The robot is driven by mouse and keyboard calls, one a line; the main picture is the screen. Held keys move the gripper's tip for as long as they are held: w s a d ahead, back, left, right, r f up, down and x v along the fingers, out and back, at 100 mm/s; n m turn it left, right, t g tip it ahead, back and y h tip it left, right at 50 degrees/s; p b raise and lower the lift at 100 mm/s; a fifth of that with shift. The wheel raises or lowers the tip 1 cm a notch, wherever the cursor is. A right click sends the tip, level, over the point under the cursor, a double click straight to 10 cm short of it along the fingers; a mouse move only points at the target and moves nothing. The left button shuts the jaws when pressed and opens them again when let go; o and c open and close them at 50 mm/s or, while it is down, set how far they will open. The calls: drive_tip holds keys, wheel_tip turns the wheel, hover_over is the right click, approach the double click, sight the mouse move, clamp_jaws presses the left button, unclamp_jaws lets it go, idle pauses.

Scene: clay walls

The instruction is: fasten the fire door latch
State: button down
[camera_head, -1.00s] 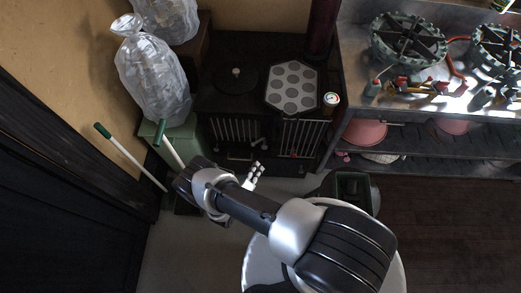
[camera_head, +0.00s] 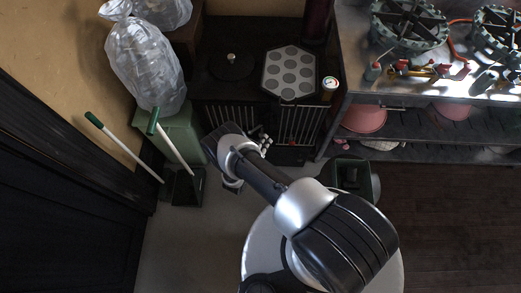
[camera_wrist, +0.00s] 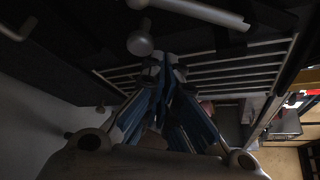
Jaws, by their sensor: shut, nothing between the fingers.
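A black stove (camera_head: 205,82) stands against the back wall in the head view, with barred fire doors (camera_head: 301,122) on its front. My gripper (camera_head: 266,140) is in front of these bars, near the middle of the stove front. In the wrist view my gripper (camera_wrist: 167,68) is shut and empty, its fingertips close to the pale bars (camera_wrist: 235,68). A round-ended grey knob (camera_wrist: 140,43) is just above and left of the fingertips, and a grey rod (camera_wrist: 200,12) lies higher up. I cannot tell which of these is the latch. My arm hides part of the stove front in the head view.
A green bin (camera_head: 180,132) with a clear bag, a dustpan (camera_head: 187,187) and a green-tipped stick stand left of my arm. A metal bench (camera_head: 350,70) with burners is at right. A dark bucket (camera_head: 352,180) stands on the floor near my base.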

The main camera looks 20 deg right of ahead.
drive_tip(key=shift+w+a+r, duration=0.4)
drive_tip(key=shift+a+r, duration=0.15)
drive_tip(key=shift+a, duration=0.2)
drive_tip(key=shift+w+a+r, duration=0.35)
drive_tip(key=shift+a+r, duration=0.15)
drive_tip(key=shift+a, duration=0.2)
drive_tip(key=shift+r, duration=0.1)
drive_tip(key=shift+a+m+y+p, duration=0.1)
drive_tip(key=shift+m+y+p, duration=0.3)
drive_tip(key=shift+p, duration=0.05)
